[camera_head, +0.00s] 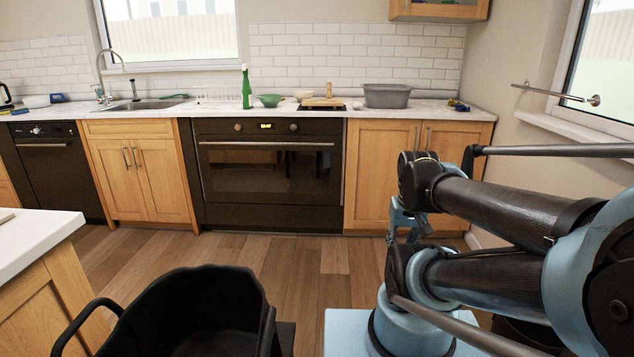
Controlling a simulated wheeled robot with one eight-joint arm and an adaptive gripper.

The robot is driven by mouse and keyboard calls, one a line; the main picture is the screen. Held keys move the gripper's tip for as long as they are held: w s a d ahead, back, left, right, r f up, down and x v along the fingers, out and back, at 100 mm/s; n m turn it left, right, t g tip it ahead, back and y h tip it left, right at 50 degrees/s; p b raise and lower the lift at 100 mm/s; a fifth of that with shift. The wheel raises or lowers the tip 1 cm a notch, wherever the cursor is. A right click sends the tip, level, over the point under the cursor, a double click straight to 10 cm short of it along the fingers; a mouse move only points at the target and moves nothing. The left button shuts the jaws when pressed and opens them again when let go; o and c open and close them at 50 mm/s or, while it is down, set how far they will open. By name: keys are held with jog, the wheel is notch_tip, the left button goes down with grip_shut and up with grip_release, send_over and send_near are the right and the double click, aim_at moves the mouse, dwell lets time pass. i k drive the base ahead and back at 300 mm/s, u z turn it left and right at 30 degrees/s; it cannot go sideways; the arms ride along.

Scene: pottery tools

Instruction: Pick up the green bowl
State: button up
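The green bowl (269,100) is small and stands on the back counter above the oven. A green bottle (246,87) stands just to its left, and a pale cream bowl (302,95) is to its right. My gripper (408,226) is partly visible beneath my dark and light-blue arm at the right. It is far from the green bowl, on the near side of the floor. Its fingers are too small and too overlapped by the arm to tell whether they are open or shut.
The white counter (430,112) also holds a wooden board (323,102) and a grey tub (387,95). A sink (150,104) is at the left. A white-topped island (35,238) stands at the near left. The wooden floor (255,255) before the oven (268,165) is clear.

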aim_at(268, 100)
jog(key=u, duration=0.05)
jog(key=i, duration=2.55)
jog(key=u, duration=0.1)
